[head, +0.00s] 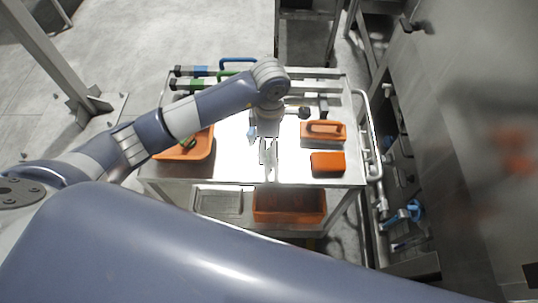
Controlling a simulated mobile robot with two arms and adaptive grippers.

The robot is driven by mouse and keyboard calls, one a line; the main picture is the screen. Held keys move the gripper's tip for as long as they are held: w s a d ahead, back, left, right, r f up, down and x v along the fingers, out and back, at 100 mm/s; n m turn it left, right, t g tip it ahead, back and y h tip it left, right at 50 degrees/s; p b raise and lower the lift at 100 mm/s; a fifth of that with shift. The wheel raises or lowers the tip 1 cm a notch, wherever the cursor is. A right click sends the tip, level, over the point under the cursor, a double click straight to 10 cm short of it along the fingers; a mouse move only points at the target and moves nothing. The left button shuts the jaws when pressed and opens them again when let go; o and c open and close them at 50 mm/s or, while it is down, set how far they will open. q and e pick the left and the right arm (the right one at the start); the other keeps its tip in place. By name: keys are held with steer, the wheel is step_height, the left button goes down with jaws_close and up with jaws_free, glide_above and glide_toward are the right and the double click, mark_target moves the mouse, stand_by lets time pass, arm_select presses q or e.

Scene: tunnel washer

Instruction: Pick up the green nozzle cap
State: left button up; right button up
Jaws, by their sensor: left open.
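My left gripper (269,160) is open and points down over the middle of the steel cart top (232,165). I see nothing held between its fingers. A small greenish piece (189,143) lies in the orange tray (170,154) at the left of the cart, partly hidden by my left arm. It may be the green nozzle cap, but it is too small to tell. The gripper is to the right of the tray, apart from it. My right gripper is not in view.
Green-handled (190,84) and blue-handled (195,71) tools lie at the cart's back left. An orange handled block (323,131) and an orange block (328,163) are at the right. An orange bin (290,205) is on the lower shelf. A steel machine (450,130) stands to the right.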

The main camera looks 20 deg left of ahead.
arm_select(q)
steer(key=shift+s+d+f+p, duration=0.15)
steer(key=shift+f+p, duration=0.25)
steer(key=shift+f, duration=0.2)
step_height(320, 180, down, 4)
steer(key=shift+d+r+p, duration=0.15)
steer(key=shift+r+p, duration=0.1)
steer(key=shift+p, duration=0.4)
steer(key=shift+f, duration=0.4)
steer(key=shift+c, duration=0.6)
steer(key=c, duration=0.9)
